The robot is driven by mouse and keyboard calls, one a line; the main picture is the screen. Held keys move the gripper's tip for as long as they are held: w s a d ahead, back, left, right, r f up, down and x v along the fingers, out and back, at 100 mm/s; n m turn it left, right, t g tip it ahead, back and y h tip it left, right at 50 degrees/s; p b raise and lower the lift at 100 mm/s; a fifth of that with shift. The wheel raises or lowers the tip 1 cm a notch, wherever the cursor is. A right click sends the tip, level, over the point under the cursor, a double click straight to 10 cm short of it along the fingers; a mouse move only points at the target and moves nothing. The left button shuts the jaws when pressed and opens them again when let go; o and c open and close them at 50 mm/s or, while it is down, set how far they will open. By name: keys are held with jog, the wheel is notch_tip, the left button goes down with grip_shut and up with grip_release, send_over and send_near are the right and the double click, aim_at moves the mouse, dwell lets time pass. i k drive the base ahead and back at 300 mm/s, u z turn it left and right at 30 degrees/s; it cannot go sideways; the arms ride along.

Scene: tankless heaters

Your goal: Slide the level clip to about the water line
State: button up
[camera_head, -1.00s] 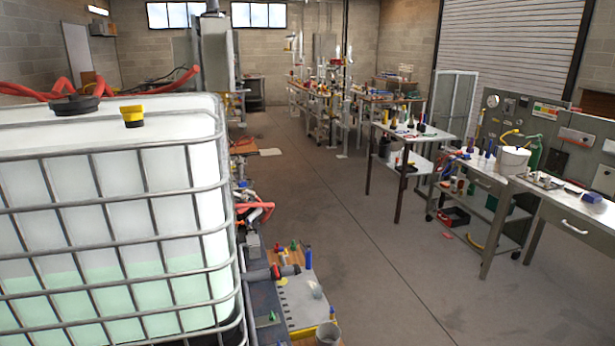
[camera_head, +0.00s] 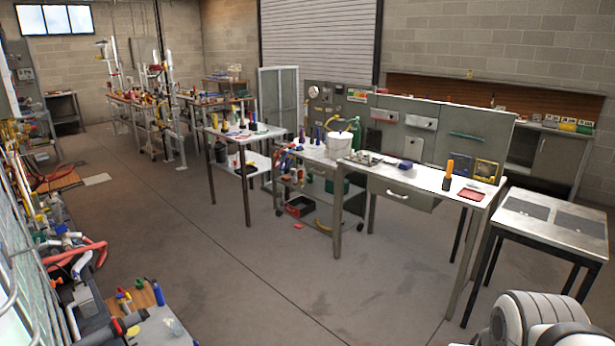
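Only a narrow part of the caged white tank (camera_head: 14,262) shows, at the left edge of the head view. Its water line cannot be made out in this frame. I cannot pick out the level clip anywhere in view. White rounded parts at the lower right corner look like my own arm. My gripper is not in view.
A workbench (camera_head: 432,184) with a white bucket (camera_head: 340,147) stands right of centre. A lower metal table (camera_head: 552,222) is beside it, at the right. A small table (camera_head: 243,133) stands farther back. The concrete floor (camera_head: 225,260) between tank and benches is open.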

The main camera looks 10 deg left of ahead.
aim_at(53, 283)
jog(key=z, duration=0.05)
jog(key=i, duration=4)
jog(key=u, duration=3.55)
jog(key=i, duration=1.65)
jog(key=z, duration=0.05)
